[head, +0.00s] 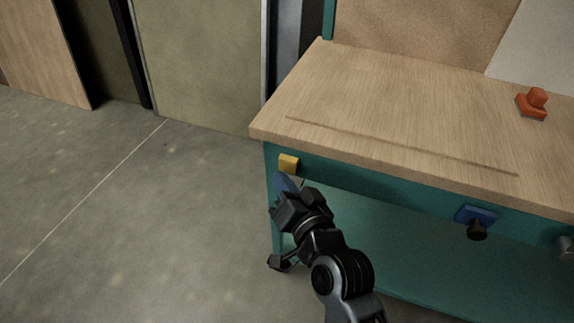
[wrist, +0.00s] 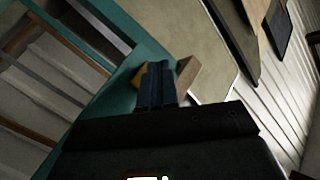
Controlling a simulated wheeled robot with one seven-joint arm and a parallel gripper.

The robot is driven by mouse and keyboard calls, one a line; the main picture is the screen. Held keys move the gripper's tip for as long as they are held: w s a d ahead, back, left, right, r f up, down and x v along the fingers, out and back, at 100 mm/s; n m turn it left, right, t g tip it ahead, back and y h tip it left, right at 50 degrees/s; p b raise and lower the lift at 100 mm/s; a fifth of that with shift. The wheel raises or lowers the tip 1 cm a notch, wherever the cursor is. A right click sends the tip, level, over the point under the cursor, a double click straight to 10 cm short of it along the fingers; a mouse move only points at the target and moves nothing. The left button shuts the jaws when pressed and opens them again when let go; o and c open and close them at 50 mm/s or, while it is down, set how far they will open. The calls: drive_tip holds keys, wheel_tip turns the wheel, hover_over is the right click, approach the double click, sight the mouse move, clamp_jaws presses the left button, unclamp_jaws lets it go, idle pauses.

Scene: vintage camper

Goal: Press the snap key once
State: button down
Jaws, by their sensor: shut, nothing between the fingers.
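A small yellow block (head: 288,164), which may be the snap key, sits on the teal front panel (head: 365,185) of the bench, near its left end. No label shows on it. My gripper (head: 286,183) is shut and empty, its blue fingers just below and in front of the yellow block. In the wrist view the shut fingers (wrist: 157,84) partly cover the yellow block (wrist: 138,77). I cannot tell whether they touch it.
A blue plate with a black knob (head: 476,222) and a grey knob (head: 566,246) are on the front panel to the right. An orange-red button-like object (head: 533,103) stands on the wooden bench top (head: 400,110). The floor (head: 130,220) to the left is clear.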

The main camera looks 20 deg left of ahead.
drive_tip(key=shift+w, duration=0.15)
drive_tip(key=shift+w+b, duration=0.25)
drive_tip(key=shift+b, duration=0.1)
drive_tip(key=shift+w+b, duration=0.4)
drive_tip(key=shift+w, duration=0.15)
idle(0.8)
idle(0.3)
drive_tip(key=shift+s+p, duration=0.75)
drive_tip(key=shift+s, duration=0.2)
drive_tip(key=s+p, duration=0.3)
drive_tip(key=s, duration=0.2)
drive_tip(key=shift+a+p, duration=0.1)
drive_tip(key=shift+p, duration=0.3)
